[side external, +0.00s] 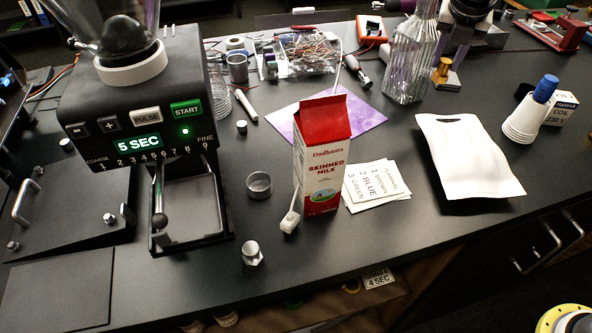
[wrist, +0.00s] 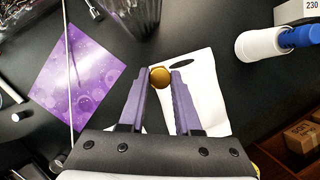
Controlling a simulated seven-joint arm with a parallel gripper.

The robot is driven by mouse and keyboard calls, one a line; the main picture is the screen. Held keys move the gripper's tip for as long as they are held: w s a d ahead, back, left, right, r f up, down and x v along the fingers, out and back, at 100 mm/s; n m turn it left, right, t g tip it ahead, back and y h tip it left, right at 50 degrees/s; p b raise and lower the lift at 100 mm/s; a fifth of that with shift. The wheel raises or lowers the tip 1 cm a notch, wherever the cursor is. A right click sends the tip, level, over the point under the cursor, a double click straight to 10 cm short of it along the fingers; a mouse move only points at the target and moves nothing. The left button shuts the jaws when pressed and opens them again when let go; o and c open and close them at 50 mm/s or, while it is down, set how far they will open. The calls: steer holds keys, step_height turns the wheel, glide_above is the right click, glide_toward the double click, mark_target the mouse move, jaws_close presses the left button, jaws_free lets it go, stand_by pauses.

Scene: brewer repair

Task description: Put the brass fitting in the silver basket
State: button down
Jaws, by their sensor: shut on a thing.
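The silver basket (side external: 259,186) is a small, shallow, round metal cup. It stands on the dark bench between the grinder and the milk carton, well left of my gripper.
The tall milk carton (side external: 322,160) stands right of the basket, and the grinder (side external: 140,110) stands left. A glass vessel (side external: 408,65) is close to my gripper. A white pouch (side external: 468,160) lies below. A metal fitting (side external: 252,254) stands in front of the basket.

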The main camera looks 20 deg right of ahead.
steer(key=w+a+n, duration=0.2)
steer(key=a, duration=1.2)
steer(key=n+y, duration=0.1)
steer(key=n, duration=0.1)
glide_above(258, 183)
steer(key=d, duration=0.2)
steer(key=f, duration=0.1)
steer(key=shift+s+a+f+n+t+y, duration=0.15)
steer(key=shift+s+a+f+n+y, duration=0.3)
steer(key=shift+f, duration=1.55)
steer(key=shift+s+a+f+n+t+y, duration=0.2)
steer(key=shift+f+n, duration=0.5)
steer(key=shift+f, duration=1.35)
steer(key=shift+s+a+f+n+t+y, duration=0.15)
steer(key=shift+s+a+f+n, duration=0.25)
steer(key=shift+f, duration=1.6)
steer(key=shift+d+f, duration=0.1)
steer(key=shift+f, duration=0.05)
steer(key=c, duration=0.6)
jaws_free()
steer(key=v, duration=1.2)
